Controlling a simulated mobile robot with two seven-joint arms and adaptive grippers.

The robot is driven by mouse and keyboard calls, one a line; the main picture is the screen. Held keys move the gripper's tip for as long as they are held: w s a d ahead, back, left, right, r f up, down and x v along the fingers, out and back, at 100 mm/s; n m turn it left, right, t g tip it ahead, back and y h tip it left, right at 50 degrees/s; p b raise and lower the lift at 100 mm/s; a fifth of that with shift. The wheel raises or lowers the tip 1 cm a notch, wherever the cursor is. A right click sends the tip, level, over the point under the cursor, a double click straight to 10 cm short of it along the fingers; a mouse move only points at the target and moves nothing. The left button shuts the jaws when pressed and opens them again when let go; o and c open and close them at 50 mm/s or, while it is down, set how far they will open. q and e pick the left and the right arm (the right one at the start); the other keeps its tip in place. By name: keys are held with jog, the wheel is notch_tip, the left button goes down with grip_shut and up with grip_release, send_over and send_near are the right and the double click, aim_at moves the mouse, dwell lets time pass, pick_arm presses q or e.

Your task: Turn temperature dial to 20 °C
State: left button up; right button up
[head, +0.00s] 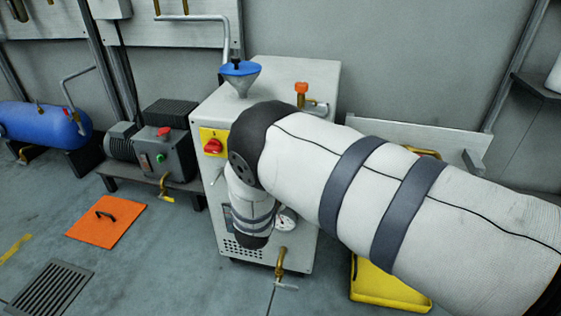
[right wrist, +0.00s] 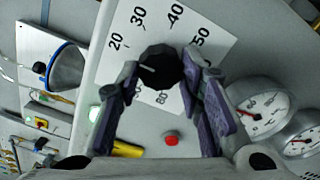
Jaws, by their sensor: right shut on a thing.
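The temperature dial (right wrist: 161,64) is a black round knob on a white scale plate (right wrist: 200,27) in the right wrist view. The plate shows 20, 30, 40 and 50, with further numbers partly covered. The knob's white mark points to the left, a little below the printed 20; its exact reading is hard to tell. My right gripper (right wrist: 163,76) is shut on the knob, one finger on each side. In the head view my right arm covers the dial on the front of the light grey machine (head: 298,80). My left gripper is not in view.
Two round gauges (right wrist: 262,105) and a red button (right wrist: 171,138) sit near the dial. The machine carries a red switch on a yellow plate (head: 222,134), a blue funnel (head: 240,69) and a brass tap (head: 281,262). A yellow tray (head: 388,290) lies on the floor.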

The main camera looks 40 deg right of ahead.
dwell(0.3)
jog(key=o, duration=1.2)
jog(key=shift+c, duration=0.2)
jog(key=v, duration=1.2)
